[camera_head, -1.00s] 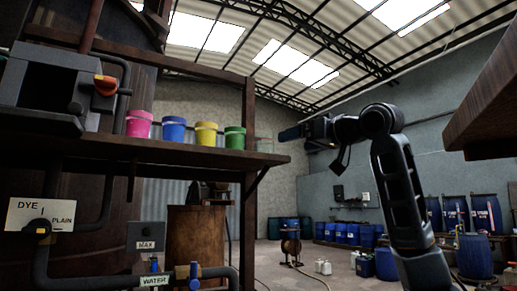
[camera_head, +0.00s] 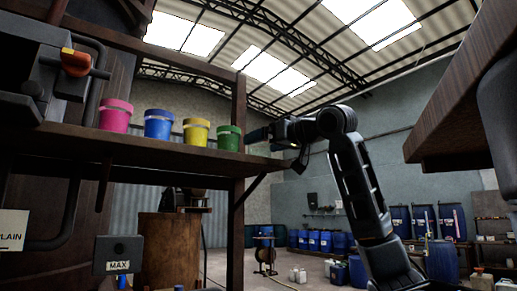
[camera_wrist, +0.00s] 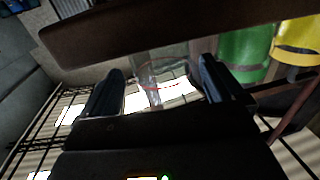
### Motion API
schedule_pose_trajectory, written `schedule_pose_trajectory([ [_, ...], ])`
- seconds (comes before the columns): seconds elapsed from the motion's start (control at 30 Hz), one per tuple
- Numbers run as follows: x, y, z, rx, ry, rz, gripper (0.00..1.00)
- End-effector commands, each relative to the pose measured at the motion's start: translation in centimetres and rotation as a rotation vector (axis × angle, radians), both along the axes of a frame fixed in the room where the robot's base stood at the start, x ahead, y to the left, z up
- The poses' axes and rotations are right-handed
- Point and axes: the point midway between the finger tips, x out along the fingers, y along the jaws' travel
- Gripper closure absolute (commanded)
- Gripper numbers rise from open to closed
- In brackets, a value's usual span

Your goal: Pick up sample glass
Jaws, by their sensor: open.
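The sample glass (camera_wrist: 158,80) is clear, with a thin red line around it. In the wrist view it stands between and beyond my two fingertips, its base at the brown shelf board (camera_wrist: 130,30), which shows at the top as this view is upside down. My gripper (camera_wrist: 160,88) is open, with one dark finger on each side of the glass. I cannot tell whether either finger touches it. In the head view my gripper (camera_head: 258,135) is at the right end of the shelf (camera_head: 190,158), beside the green pot (camera_head: 229,138).
A yellow pot (camera_head: 196,132), a blue pot (camera_head: 158,125) and a pink pot (camera_head: 115,117) stand left of the green one. A wooden post (camera_head: 237,120) rises behind the shelf. A brown ledge (camera_head: 455,115) overhangs at right. Blue drums (camera_head: 425,220) stand far back.

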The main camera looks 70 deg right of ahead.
Motion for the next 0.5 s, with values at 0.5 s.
schedule_pose_trajectory([
  [0.5, 3.8, -1.3, 0.5, 0.0, 0.0, -0.001, 0.05],
])
